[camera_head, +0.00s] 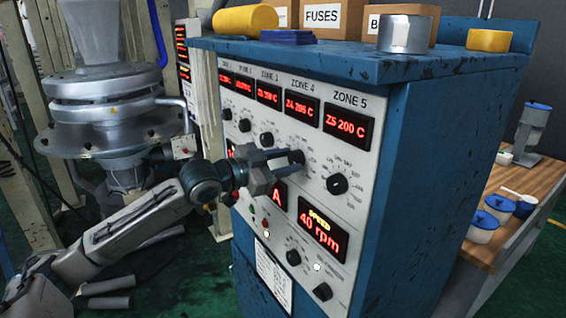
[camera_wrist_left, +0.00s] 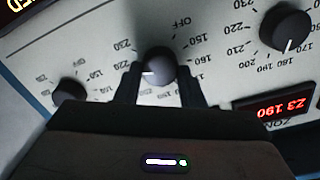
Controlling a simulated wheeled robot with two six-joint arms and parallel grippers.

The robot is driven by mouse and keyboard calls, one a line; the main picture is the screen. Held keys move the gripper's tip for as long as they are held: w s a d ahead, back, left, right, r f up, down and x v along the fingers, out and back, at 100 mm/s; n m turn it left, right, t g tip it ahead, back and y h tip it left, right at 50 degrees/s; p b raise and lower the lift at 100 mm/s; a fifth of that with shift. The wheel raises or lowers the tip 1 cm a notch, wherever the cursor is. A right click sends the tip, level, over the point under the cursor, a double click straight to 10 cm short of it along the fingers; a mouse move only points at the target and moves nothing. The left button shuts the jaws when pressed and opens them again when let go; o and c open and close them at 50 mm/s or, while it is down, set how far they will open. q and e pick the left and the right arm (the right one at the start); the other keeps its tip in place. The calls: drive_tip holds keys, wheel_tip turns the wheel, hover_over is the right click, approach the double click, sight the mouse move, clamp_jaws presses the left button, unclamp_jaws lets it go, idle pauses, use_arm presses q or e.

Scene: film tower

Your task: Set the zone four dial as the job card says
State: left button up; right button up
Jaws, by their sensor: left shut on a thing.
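The zone four dial (camera_head: 297,156) is a black knob below the "Z4" display (camera_head: 288,105), which reads about 205 C, its last digit unclear. My left gripper (camera_head: 287,160) is shut on it, one finger on each side. In the left wrist view the panel appears upside down, and the dial (camera_wrist_left: 159,66) sits between the dark fingers (camera_wrist_left: 160,84). Its white mark points left, towards the 220 side of the scale; the fingers hide part of the numbers. A white printed sheet (camera_head: 272,279) is on the lower panel, too small to read. My right gripper is out of view.
The zone five dial (camera_head: 337,184) stands close by on the right, under a display (camera_head: 348,127) reading Z5 200 C. The zone three dial (camera_wrist_left: 287,29) is on the other side. A speed display (camera_head: 322,229) reads 40 rpm. The blue cabinet top (camera_head: 340,60) overhangs the panel.

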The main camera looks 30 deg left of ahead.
use_arm(q)
drive_tip(key=shift+r, duration=0.15)
idle(0.3)
drive_tip(key=o, duration=0.7)
drive_tip(key=shift+o, duration=1.4)
drive_tip(key=shift+w, duration=0.2)
drive_tip(key=shift+w+d+f, duration=0.15)
drive_tip(key=shift+f, duration=0.05)
